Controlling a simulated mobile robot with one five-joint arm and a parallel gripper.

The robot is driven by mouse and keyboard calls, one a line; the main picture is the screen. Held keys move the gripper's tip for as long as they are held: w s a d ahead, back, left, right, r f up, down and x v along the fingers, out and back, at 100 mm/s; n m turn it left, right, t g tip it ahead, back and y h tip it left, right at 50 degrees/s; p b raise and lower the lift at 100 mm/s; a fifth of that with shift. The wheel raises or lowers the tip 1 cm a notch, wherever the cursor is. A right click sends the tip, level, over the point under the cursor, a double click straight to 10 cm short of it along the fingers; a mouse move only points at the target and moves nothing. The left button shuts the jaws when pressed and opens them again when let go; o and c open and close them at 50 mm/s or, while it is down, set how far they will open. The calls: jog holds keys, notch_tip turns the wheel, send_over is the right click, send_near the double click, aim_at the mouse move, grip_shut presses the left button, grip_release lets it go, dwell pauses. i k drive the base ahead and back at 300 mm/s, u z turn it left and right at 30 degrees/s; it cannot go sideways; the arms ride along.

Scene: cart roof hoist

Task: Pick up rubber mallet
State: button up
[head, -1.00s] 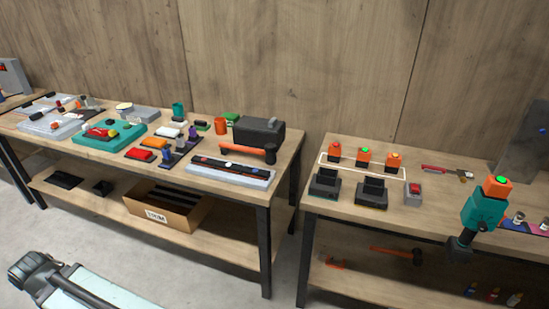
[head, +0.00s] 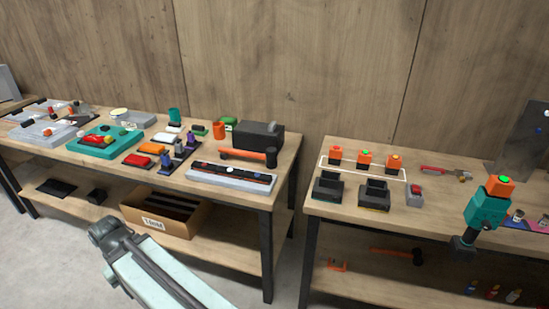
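A mallet with an orange handle and a black head (head: 271,157) lies on the left table, in front of a black box. A second tool of the same look, with an orange handle and a dark head (head: 417,257), lies on the lower shelf of the right table. I cannot tell from their looks which one is the rubber mallet. My arm shows at the lower left, in front of the left table and apart from both tools. No gripper fingers can be made out.
The black box (head: 258,138) and a grey tray with a dark strip (head: 232,179) flank the left mallet. A cardboard box (head: 165,220) sits on the lower shelf. A gap separates the tables.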

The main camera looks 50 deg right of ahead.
aim_at(271, 153)
jog(key=z, duration=0.15)
jog(key=i, duration=1.5)
jog(key=u, duration=0.05)
